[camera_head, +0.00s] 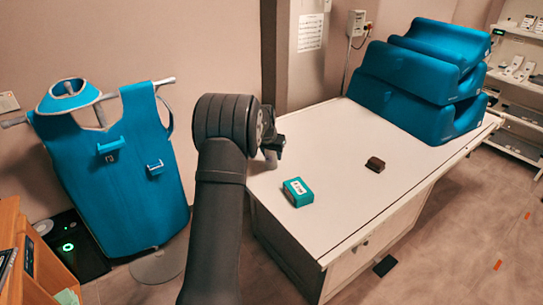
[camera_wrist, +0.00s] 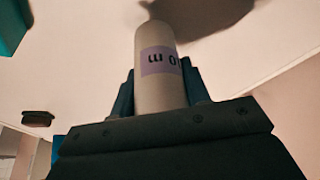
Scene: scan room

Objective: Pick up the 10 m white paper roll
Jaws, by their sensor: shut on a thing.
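The white paper roll (camera_wrist: 160,95) stands between the two jaws in the wrist view, with a pale purple label that reads "10 m" upside down. My gripper (camera_wrist: 160,98) is shut on it, with a jaw on each side. In the head view my gripper (camera_head: 272,150) is over the left back edge of the white table (camera_head: 330,220). Only a small pale part of the roll (camera_head: 270,158) shows there, below the jaws; my arm hides much of that area. I cannot tell whether the roll touches the table.
A teal box (camera_head: 298,192) with a white label and a dark brown block (camera_head: 375,164) lie on the table. Teal curved cushions (camera_head: 415,85) are stacked at its far end. A teal apron (camera_head: 115,165) hangs on a stand at left. The table's front right is clear.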

